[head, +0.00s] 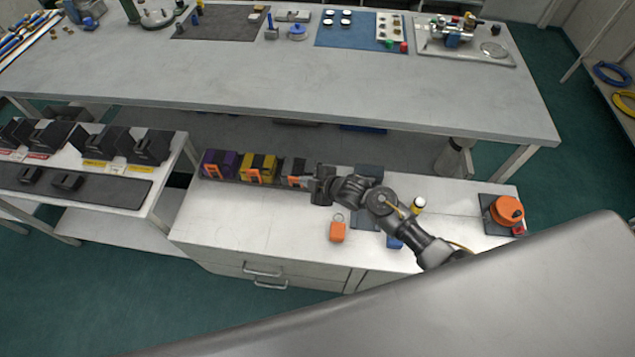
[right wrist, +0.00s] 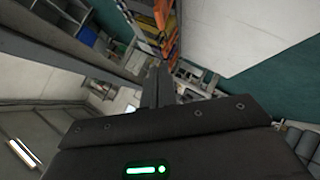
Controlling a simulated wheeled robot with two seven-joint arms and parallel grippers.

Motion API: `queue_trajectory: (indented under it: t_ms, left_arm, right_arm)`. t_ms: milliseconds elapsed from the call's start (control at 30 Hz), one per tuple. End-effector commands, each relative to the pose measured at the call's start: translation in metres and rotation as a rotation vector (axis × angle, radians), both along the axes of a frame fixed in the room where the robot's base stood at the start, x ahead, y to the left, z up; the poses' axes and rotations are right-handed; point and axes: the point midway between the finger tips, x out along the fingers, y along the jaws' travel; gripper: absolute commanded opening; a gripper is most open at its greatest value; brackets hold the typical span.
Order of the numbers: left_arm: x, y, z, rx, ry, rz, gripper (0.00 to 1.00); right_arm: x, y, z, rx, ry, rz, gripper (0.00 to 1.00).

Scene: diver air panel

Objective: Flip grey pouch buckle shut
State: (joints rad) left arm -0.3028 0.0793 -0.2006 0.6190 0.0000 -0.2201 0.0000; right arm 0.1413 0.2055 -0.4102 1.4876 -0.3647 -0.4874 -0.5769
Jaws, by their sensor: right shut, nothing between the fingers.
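The grey pouch (head: 290,166) stands at the right end of a row of pouches on the low white cabinet. Its orange buckle (head: 297,181) shows at its front, close to my right gripper (head: 309,183). My right gripper is shut and empty, its tips beside the buckle; I cannot tell whether they touch it. In the right wrist view the shut fingers (right wrist: 158,87) point toward orange parts, which are too small and blurred to tell which pouch they belong to. The buckle's exact angle is also too small to tell. My left gripper is out of view.
A yellow pouch (head: 258,166) and a purple pouch (head: 220,162) stand left of the grey one. An orange tag (head: 337,232) lies on the cabinet top (head: 230,213) in front. An orange reel (head: 506,210) sits at the right. The long workbench (head: 300,85) is behind.

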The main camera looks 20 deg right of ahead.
Motion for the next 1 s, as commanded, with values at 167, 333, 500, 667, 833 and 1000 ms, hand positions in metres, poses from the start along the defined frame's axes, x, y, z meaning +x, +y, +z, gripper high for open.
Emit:
queue_trajectory:
  t_ms: [167,333,500,667,833,1000]
  left_arm:
    - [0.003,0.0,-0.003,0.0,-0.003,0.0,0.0]
    - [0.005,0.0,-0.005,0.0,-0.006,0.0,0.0]
    - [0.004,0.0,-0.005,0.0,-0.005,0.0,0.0]
    - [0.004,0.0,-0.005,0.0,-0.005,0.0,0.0]
    - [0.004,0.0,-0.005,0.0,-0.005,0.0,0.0]
    - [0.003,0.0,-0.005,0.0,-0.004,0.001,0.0]
  right_arm:
    - [-0.023,-0.015,0.015,-0.002,-0.001,0.002,0.0]
    - [-0.036,-0.022,0.024,-0.001,0.0,0.002,0.0]
    - [-0.04,-0.025,0.028,0.0,0.0,0.0,0.0]
    - [-0.039,-0.025,0.028,0.0,0.0,0.0,0.0]
    - [-0.039,-0.025,0.028,0.0,0.0,0.0,0.0]
    - [-0.039,-0.025,0.028,0.0,0.0,0.0,0.0]
